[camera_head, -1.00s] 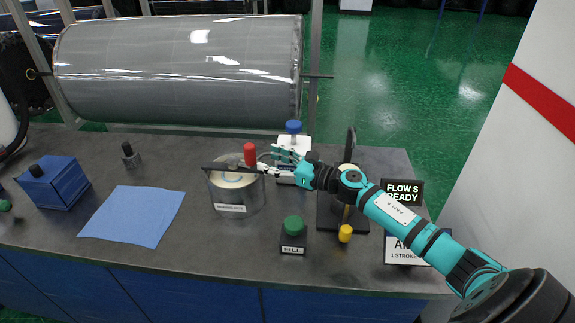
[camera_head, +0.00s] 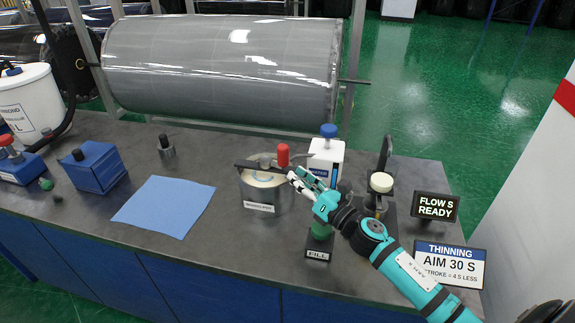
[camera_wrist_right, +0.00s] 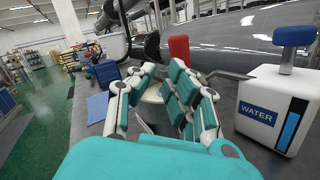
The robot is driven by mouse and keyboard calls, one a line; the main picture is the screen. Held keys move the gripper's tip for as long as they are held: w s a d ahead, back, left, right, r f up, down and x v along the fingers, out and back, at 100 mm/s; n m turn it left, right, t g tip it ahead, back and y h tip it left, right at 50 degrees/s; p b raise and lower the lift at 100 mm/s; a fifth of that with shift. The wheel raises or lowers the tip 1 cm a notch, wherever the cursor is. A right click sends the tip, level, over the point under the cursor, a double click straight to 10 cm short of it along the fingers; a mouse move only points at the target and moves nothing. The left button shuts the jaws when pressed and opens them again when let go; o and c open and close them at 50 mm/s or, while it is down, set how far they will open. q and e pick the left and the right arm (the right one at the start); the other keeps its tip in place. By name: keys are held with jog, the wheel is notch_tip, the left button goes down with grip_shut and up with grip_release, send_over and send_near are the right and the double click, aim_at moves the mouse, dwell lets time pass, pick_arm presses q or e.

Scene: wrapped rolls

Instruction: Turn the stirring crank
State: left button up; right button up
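The mixing pot (camera_head: 264,196) is a round metal pot with a white label, standing at the middle of the bench. A dark crank bar (camera_head: 247,165) lies across its top, with an upright red knob (camera_head: 283,155) toward its right end. My right gripper (camera_head: 296,178) is at the pot's right side, just below and right of the red knob. In the right wrist view its fingers (camera_wrist_right: 155,92) are spread and empty, and the red knob (camera_wrist_right: 179,48) stands beyond them. Whether a fingertip touches the bar or pot I cannot tell. My left gripper is not in view.
A white water bottle (camera_head: 327,158) with a blue cap stands close right of the knob. A green FILL button (camera_head: 320,232) is under my right arm. A stand (camera_head: 381,182) and signs (camera_head: 450,266) are farther right. A blue cloth (camera_head: 165,206) lies left.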

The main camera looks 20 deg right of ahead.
jog(key=a+m+h, duration=0.2)
jog(key=a+m, duration=0.1)
jog(key=m, duration=0.2)
jog(key=s+a+r+m+h, duration=0.1)
jog(key=a+m+h, duration=0.2)
jog(key=m, duration=0.2)
jog(key=s+a+m+h, duration=0.1)
jog(key=a+m+h, duration=0.2)
jog(key=m, duration=0.3)
jog(key=shift+s+a+r+b, duration=0.1)
jog(key=shift+a+r+b, duration=0.1)
jog(key=shift+b, duration=0.1)
grip_shut()
jog(key=shift+m+g+h, duration=0.3)
jog(key=shift+m+g, duration=0.1)
jog(key=shift+m, duration=0.5)
jog(key=w+d+p, duration=0.1)
jog(key=w, duration=0.2)
jog(key=w+d+p, duration=0.1)
jog(key=w+d, duration=0.1)
jog(key=w, duration=0.1)
jog(key=w+d+p, duration=0.1)
jog(key=w+d, duration=0.1)
jog(key=w, duration=0.1)
jog(key=shift+w, duration=0.35)
jog(key=shift+w+a, duration=0.1)
